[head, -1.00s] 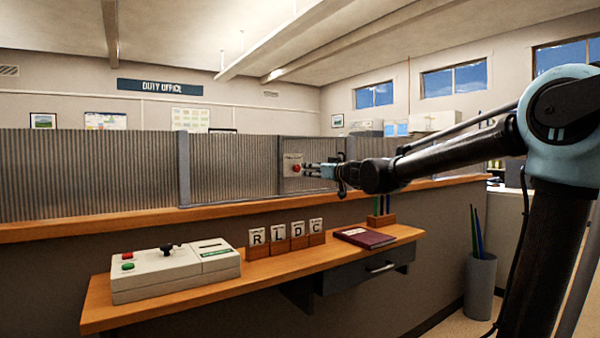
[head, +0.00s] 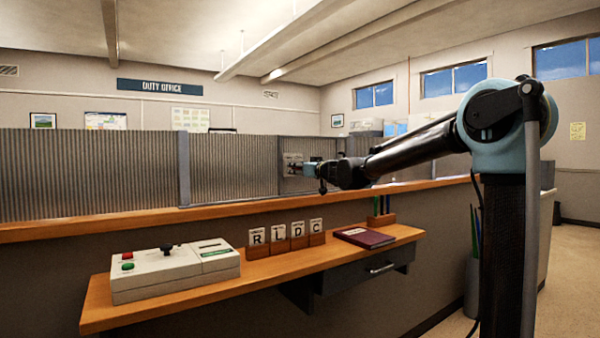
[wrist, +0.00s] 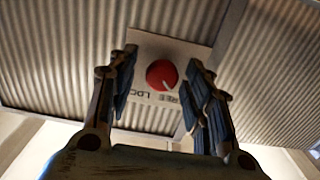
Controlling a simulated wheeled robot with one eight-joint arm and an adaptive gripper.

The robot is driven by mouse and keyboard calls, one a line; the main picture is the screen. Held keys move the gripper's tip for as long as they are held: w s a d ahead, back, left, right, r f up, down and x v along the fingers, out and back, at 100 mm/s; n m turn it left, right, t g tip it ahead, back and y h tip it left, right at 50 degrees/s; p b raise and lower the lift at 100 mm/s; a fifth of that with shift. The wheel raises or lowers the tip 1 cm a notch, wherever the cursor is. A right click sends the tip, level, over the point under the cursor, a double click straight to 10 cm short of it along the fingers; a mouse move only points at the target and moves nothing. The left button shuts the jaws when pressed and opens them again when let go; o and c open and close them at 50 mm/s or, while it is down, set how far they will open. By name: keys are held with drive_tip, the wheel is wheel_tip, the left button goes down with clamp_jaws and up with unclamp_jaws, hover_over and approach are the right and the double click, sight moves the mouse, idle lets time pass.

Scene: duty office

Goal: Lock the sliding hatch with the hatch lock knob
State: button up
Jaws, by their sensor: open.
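The red round hatch lock knob (wrist: 161,74) sits on a pale plate (wrist: 145,48) in the wrist view. The plate's lettering appears upside down there, partly hidden, with parts of "FREE" and "LOCK" readable. The knob's white pointer slants to the lower right, toward the "FREE" side. The plate (head: 291,158) is on a grey corrugated hatch panel (head: 310,145) above the counter in the head view. My gripper (head: 309,169) is in front of the plate and hides the knob there. In the wrist view my open gripper (wrist: 162,62) has one finger on each side of the knob; contact cannot be told.
A wooden counter ledge (head: 230,212) runs below the panels. The lower shelf holds a control box (head: 175,272), lettered blocks (head: 278,245) and a dark red book (head: 364,237).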

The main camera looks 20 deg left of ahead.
drive_tip(key=c, duration=1)
drive_tip(key=shift+m, duration=0.3)
drive_tip(key=shift+w+d+f+m, duration=0.1)
drive_tip(key=shift+d+m, duration=0.05)
drive_tip(key=shift+m, duration=4.15)
drive_tip(key=shift+w+d+f+m, duration=0.1)
drive_tip(key=shift+m, duration=4.2)
